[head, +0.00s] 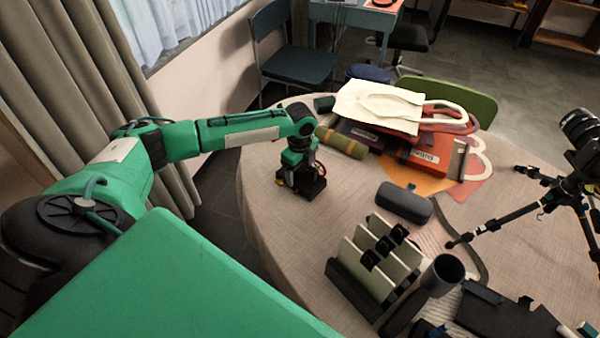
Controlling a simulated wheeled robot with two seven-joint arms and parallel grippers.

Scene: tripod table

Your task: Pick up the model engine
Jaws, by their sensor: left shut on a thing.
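My left arm reaches in from the left over the table. My left gripper (300,181) points down near the table's left edge and is shut on a small dark object with a reddish part, which seems to be the model engine (319,184). The gripper hides much of it. I cannot tell whether it touches the table or is slightly lifted. My right gripper is not in view.
On the round table (300,240), an olive roll (341,142) and a pile of bags (385,107) lie behind the gripper. To the right are a grey case (404,202), a rack (375,257), a dark cup (441,275) and a tripod (520,207). The table's left front is clear.

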